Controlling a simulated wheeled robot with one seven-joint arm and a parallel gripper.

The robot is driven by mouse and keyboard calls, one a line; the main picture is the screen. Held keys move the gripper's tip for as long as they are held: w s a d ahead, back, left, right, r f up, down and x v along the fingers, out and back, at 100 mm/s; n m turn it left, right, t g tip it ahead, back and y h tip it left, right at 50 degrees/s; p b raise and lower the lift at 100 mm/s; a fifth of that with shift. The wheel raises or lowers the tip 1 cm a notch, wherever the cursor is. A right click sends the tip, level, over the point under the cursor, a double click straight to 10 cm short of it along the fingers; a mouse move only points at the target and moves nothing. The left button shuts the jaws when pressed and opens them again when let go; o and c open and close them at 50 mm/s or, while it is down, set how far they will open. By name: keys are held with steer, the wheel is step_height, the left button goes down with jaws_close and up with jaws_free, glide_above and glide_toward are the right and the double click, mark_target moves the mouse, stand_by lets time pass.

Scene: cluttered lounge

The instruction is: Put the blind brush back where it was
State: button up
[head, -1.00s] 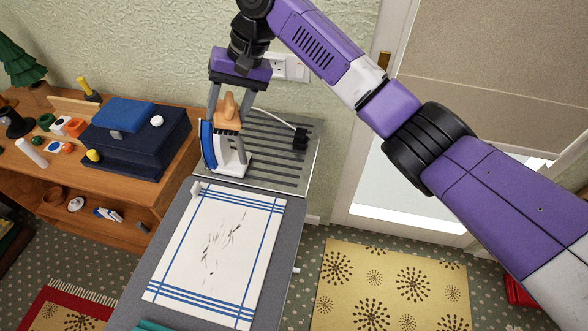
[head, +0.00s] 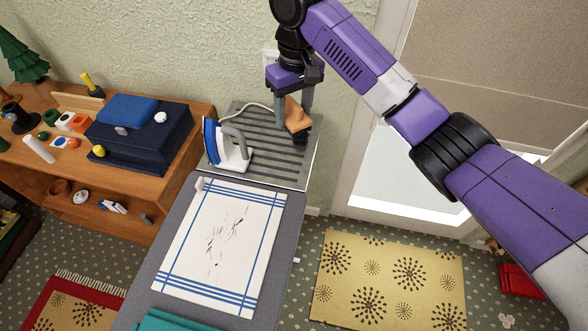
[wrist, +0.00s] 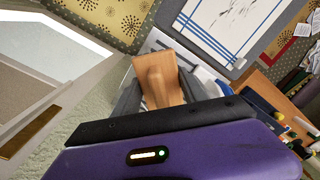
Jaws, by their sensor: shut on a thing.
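The blind brush (head: 298,115), a light wooden piece with a raised grip, is held between the fingers of my gripper (head: 294,108). My gripper is shut on it, pointing down over the right part of the slatted grey metal rest (head: 270,172). The brush also shows in the wrist view (wrist: 160,78), between the two grey fingers. Its underside is hidden, and I cannot tell whether it touches the rest.
A blue and white iron (head: 228,147) stands on the rest's left part, its pale cord running behind my gripper. The ironing board carries a blue-striped cloth (head: 225,240). A cluttered wooden cabinet (head: 180,180) stands left. A door (head: 470,100) is at right.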

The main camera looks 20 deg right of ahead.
steer(key=shift+s+f, duration=0.1)
steer(key=shift+f, duration=0.15)
steer(key=b, duration=0.7)
glide_above(294, 171)
steer(key=shift+h, duration=0.3)
step_height(294, 171, down, 14)
steer(key=shift+f+p, duration=0.55)
steer(key=shift+f, duration=2.15)
steer(key=o, duration=1.2)
steer(key=shift+f, duration=0.1)
step_height(294, 171, up, 12)
steer(key=shift+r+p, duration=0.15)
steer(key=shift+p, duration=1)
